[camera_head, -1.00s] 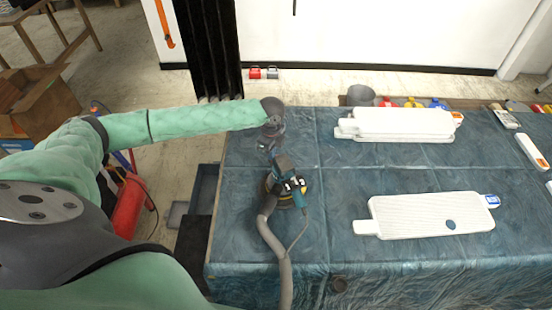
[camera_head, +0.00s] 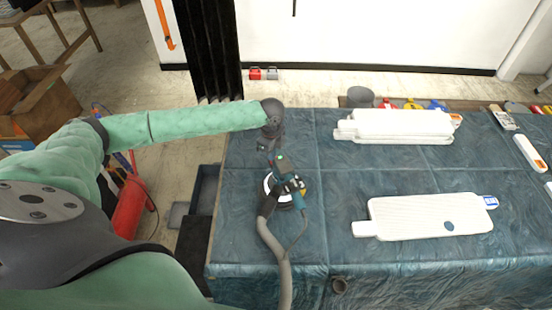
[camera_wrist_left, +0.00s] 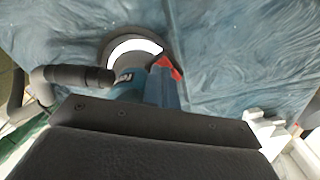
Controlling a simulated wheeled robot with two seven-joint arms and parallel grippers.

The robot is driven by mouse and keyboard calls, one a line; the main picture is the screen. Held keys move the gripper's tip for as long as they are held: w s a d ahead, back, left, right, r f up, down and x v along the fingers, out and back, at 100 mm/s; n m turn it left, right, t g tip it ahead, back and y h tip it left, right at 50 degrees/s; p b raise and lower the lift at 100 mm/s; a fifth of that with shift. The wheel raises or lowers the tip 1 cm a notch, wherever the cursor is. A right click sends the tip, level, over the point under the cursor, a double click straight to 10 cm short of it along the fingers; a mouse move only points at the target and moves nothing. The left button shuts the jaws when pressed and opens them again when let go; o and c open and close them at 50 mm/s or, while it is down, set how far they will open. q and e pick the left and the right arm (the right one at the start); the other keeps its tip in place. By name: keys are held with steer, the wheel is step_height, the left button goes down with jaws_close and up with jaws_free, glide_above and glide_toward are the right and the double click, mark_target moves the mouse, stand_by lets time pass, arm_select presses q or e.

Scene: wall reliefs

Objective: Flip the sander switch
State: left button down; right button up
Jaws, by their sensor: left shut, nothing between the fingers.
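The sander (camera_head: 290,186) stands on the blue-covered table near its left end, a blue and black tool with a pale bright ring around its round base. A small green spot shows at its far end. A grey hose runs from it toward the near table edge. My left gripper (camera_head: 272,151) is shut and empty, pointing down at the sander's far end; I cannot tell whether it touches. The left wrist view shows the sander's bright ring (camera_wrist_left: 140,46), blue body and a red part (camera_wrist_left: 170,68). My dark hand hides the rest, and the switch is not clearly visible. My right gripper is out of view.
White ribbed panels lie on the table, a stack (camera_head: 400,124) at the back and a single one (camera_head: 425,216) nearer. A grey cup (camera_head: 360,97) and small colored items line the back edge. The cloth (camera_head: 335,190) right of the sander is clear.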

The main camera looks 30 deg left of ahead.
arm_select(q)
steer(key=shift+r+p, duration=1.45)
steer(key=shift+r, duration=0.4)
steer(key=shift+r+p, duration=0.65)
steer(key=shift+r, duration=0.3)
